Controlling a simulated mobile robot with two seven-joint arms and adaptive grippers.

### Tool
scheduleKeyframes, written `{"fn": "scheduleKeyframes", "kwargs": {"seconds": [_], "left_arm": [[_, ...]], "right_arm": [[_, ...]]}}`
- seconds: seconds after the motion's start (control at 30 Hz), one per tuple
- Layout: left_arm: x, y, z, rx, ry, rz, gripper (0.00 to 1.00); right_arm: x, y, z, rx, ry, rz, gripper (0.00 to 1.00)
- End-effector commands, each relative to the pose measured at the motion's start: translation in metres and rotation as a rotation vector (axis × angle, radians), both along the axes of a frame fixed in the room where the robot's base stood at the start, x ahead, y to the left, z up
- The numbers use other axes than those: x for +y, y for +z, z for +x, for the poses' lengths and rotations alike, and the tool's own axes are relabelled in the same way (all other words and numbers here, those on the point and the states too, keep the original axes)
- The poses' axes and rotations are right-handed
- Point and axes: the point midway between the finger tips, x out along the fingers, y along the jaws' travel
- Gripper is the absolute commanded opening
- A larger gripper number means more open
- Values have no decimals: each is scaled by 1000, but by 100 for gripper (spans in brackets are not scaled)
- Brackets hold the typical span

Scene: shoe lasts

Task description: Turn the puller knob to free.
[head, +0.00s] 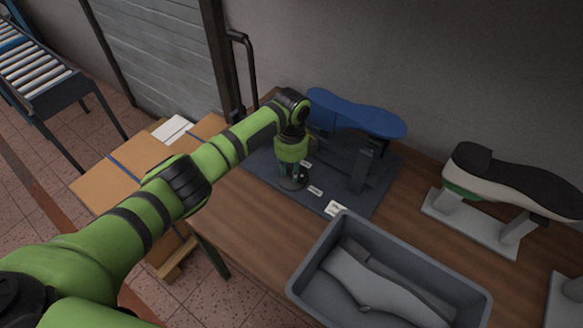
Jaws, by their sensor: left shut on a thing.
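My left arm reaches in from the left, and its gripper (293,176) points down at the dark base plate (262,166) of the puller. It is shut on the puller knob (291,185), a dark round piece low on the plate, mostly hidden by the fingers. Small white labels (315,190) lie on the plate beside the gripper; their writing is too small to read. A blue last (355,113) is held above the plate on a dark stand (361,169). Which way the knob points cannot be told. My right gripper is out of view.
A grey bin (317,243) with a grey last (370,285) stands at the front of the wooden table (254,219). A black and white shoe (510,184) sits on a grey stand at the right. Cardboard (121,181) and a roller conveyor (35,68) are at the left.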

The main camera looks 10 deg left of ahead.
Motion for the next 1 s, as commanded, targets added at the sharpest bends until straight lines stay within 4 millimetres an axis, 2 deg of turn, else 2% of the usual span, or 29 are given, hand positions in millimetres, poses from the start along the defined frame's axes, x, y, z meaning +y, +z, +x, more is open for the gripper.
{"fn": "scheduleKeyframes", "kwargs": {"seconds": [0.03, 0.07, 0.1, 0.43, 0.57, 1.0], "left_arm": [[-1, 0, 0, -1, -5, -1, 0], [-1, 0, 0, -1, -5, -1, 37], [-1, 0, 0, -1, -5, -1, 53], [0, 1, 0, -1, -2, 0, 53], [0, 10, 1, -3, -2, -1, 53], [-1, 96, 1, -4, -3, -2, 53]], "right_arm": [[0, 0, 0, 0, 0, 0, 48], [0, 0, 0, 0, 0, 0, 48], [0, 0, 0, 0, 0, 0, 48], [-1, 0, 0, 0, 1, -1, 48], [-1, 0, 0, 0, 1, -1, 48], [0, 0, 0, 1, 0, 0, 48]]}}
